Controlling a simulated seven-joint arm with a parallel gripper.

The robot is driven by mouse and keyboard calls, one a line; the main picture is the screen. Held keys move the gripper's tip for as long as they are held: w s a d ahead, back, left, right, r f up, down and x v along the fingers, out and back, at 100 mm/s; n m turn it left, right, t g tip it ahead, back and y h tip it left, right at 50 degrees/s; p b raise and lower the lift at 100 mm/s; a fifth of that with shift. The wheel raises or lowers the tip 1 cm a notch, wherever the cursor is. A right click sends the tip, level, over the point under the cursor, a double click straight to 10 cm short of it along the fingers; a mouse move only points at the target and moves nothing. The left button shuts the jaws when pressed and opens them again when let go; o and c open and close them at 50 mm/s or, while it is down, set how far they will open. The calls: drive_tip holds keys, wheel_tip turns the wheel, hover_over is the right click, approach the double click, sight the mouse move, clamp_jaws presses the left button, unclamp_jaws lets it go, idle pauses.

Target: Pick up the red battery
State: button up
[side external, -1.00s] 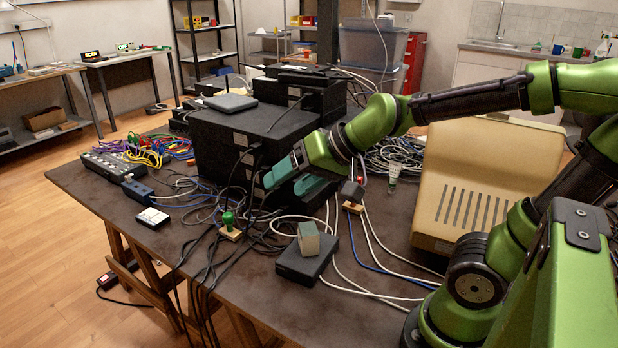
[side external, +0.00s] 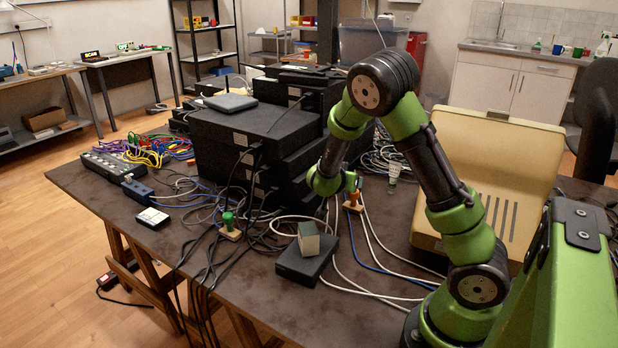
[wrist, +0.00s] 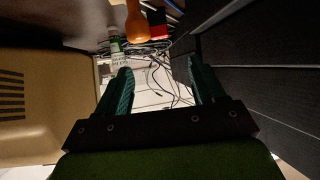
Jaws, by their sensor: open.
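A small red block (wrist: 159,32), which may be the red battery, shows near the top of the wrist view, partly hidden behind an orange handle. I cannot make out a red battery for sure in the side view, where my arm covers part of the cables. My gripper (wrist: 165,82) is open, with two teal fingers wide apart and nothing between them but cables farther off. The red block is beyond the fingertips, apart from them. In the side view my gripper is mostly hidden behind my wrist, low beside the black stack.
An orange-handled stamp (side external: 353,201) stands close to my wrist; its handle (wrist: 137,24) is also in the wrist view. A white-green tube (side external: 393,173) stands behind. Black boxes (side external: 235,135) rise left, a beige case (side external: 480,170) stands right. Loose cables cover the table (side external: 225,262).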

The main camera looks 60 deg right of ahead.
drive_tip(key=x, duration=0.9)
drive_tip(key=shift+f, duration=0.1)
drive_tip(key=shift+r+x, duration=0.2)
drive_tip(key=shift+x, duration=2.5)
drive_tip(key=shift+c, duration=0.3)
drive_tip(key=c, duration=1.1)
drive_tip(key=shift+r, duration=0.1)
